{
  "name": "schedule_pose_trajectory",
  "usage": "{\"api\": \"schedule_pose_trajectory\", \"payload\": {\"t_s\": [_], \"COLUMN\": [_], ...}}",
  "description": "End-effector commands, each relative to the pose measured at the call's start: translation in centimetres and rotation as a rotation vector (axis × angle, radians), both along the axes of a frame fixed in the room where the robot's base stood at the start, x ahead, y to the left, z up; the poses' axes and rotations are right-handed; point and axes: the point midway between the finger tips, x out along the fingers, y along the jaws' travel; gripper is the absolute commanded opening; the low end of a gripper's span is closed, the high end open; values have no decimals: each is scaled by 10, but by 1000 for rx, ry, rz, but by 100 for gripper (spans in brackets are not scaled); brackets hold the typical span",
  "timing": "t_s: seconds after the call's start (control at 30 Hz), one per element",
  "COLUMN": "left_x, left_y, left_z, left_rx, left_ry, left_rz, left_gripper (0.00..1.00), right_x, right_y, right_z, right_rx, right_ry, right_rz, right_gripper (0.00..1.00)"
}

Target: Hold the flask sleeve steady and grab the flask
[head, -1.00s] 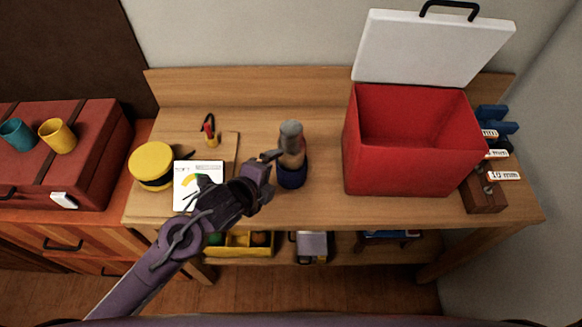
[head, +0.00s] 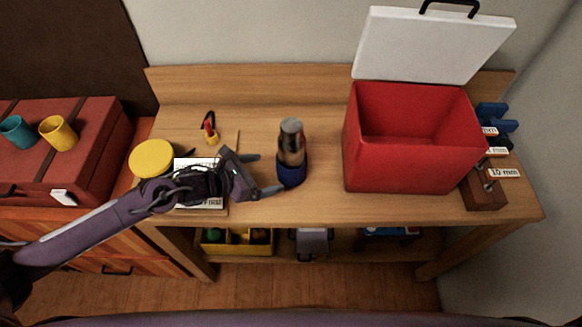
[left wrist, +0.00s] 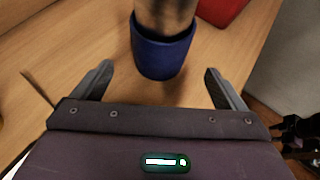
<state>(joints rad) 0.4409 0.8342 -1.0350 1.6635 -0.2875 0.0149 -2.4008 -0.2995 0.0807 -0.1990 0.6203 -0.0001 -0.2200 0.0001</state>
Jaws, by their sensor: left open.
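The flask (head: 291,140) is a metallic bottle with a grey cap. It stands upright in a dark blue sleeve (head: 292,173) on the wooden bench. My left gripper (head: 268,174) is open just left of the sleeve, its two fingers pointing at it. In the left wrist view the blue sleeve (left wrist: 162,56) lies ahead, between the lines of the two spread fingers (left wrist: 160,80), and appears not to be gripped. The lower part of the flask (left wrist: 165,14) shows above it, its top cut off. My right gripper is not in the head view.
A red box (head: 405,145) with its white lid raised stands right of the flask. A yellow round container (head: 151,158), a white booklet (head: 192,163) and a small red-and-yellow tool (head: 210,130) are to the left. Bench between sleeve and red box is clear.

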Motion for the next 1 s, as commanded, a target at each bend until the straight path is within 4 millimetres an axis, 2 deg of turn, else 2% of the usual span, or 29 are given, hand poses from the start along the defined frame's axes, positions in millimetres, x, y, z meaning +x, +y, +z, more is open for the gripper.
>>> {"api": "schedule_pose_trajectory", "payload": {"t_s": [0.33,0.4,0.6,1.0], "left_x": [25,30,39,44], "left_y": [-39,-45,-59,-66], "left_z": [-28,-35,-43,-43], "left_rx": [-4,-3,-3,-1], "left_ry": [2,-1,1,3], "left_rz": [2,0,1,3], "left_gripper": [93,93,93,93], "right_x": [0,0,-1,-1], "right_y": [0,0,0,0], "right_z": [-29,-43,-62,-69], "right_rx": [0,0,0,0], "right_ry": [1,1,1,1], "right_rz": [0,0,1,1], "right_gripper": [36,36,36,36]}}
